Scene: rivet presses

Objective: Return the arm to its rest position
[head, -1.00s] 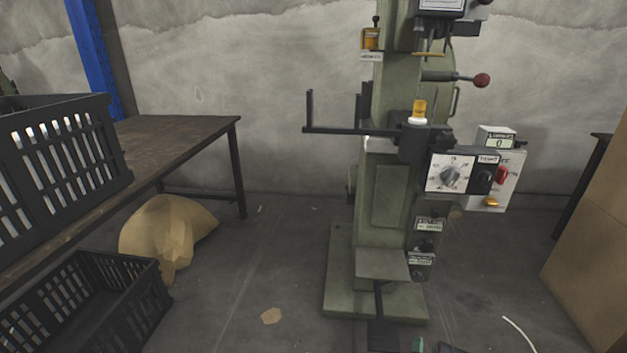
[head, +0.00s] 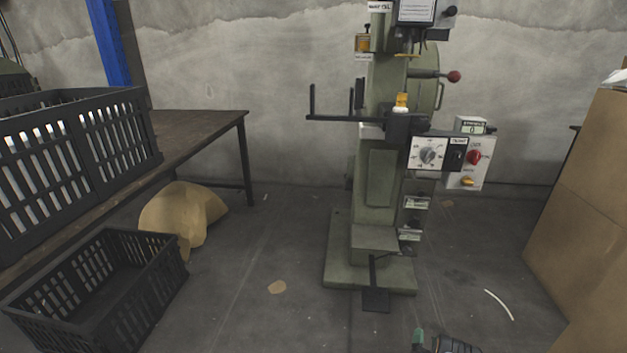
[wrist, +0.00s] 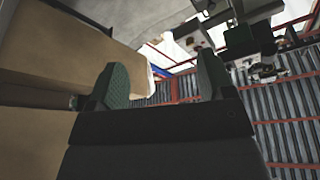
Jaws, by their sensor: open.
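My gripper (wrist: 163,82) shows in the wrist view with its two dark green fingers wide apart and nothing between them. In the head view only a green fingertip and a dark part of my gripper (head: 420,338) show at the bottom edge, over the floor. The rest of my arm is out of that view. The green rivet press (head: 380,180) stands upright ahead, well apart from my gripper. Its control box (head: 429,153) carries a dial and a red knob.
A dark table (head: 190,128) stands at the left, with a black crate (head: 85,150) on it. Another black crate (head: 75,315) and a tan sack (head: 180,215) are on the floor. Cardboard boxes (head: 580,200) stand at the right. The floor before the press is mostly clear.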

